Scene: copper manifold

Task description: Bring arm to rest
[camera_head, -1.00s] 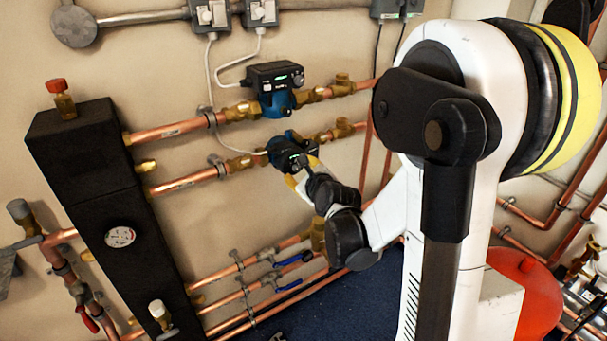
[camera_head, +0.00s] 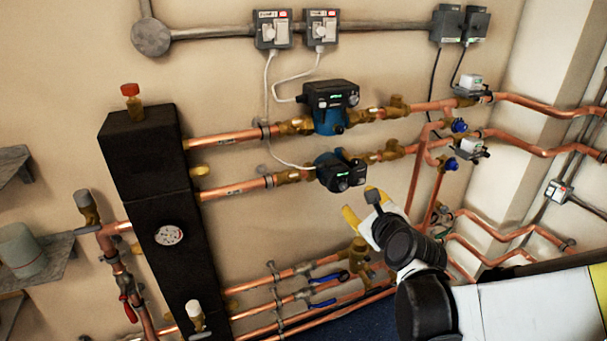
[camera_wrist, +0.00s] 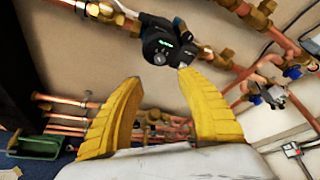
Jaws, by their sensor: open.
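My gripper (camera_head: 362,212) has yellow fingers and is in front of the wall pipes, just below and right of the lower pump. In the wrist view my gripper (camera_wrist: 160,85) shows its two yellow fingers spread wide with nothing between them. The lower pump (camera_head: 340,172), black and blue with a green light, is apart from the fingers. It also shows in the wrist view (camera_wrist: 165,45), beyond the fingertips. My white and black arm comes in from the lower right of the head view.
A black manifold block (camera_head: 155,200) with a gauge stands at the left. An upper pump (camera_head: 330,105) sits on the upper copper pipe. Blue-handled valves (camera_head: 325,280) line the lower pipes. A green tray (camera_wrist: 35,146) lies on the floor. Open air lies in front of the wall.

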